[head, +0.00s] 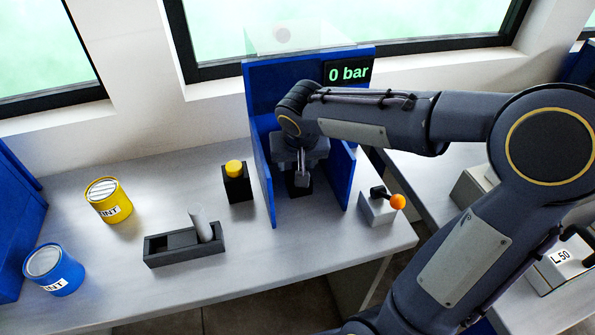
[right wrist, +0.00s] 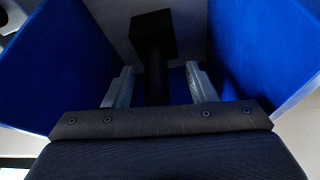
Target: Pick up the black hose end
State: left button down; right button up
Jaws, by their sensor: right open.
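In the right wrist view, a slim black upright piece, which looks like the black hose end (right wrist: 156,78), meets a square black block (right wrist: 152,36). My right gripper (right wrist: 160,84) is open, with one grey finger on each side of the slim piece and a visible gap on both sides. In the head view, my right gripper (head: 299,176) points down inside the blue booth (head: 258,100), just over a dark block (head: 298,187). The arm and gripper hide most of the hose end there. My left gripper is not in view.
The blue booth's side walls stand close on both sides of the gripper. A display (head: 348,72) on it reads "0 bar". A lever box (head: 377,205) with an orange knob stands right. A yellow button box (head: 237,183), dark tray (head: 184,246), and yellow (head: 108,200) and blue (head: 53,270) cans stand left.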

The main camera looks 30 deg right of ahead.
jog(key=x, duration=0.4)
jog(key=shift+d+f, duration=0.25)
jog(key=shift+s, duration=0.1)
jog(key=c, duration=1.1)
jog(key=shift+r, duration=0.15)
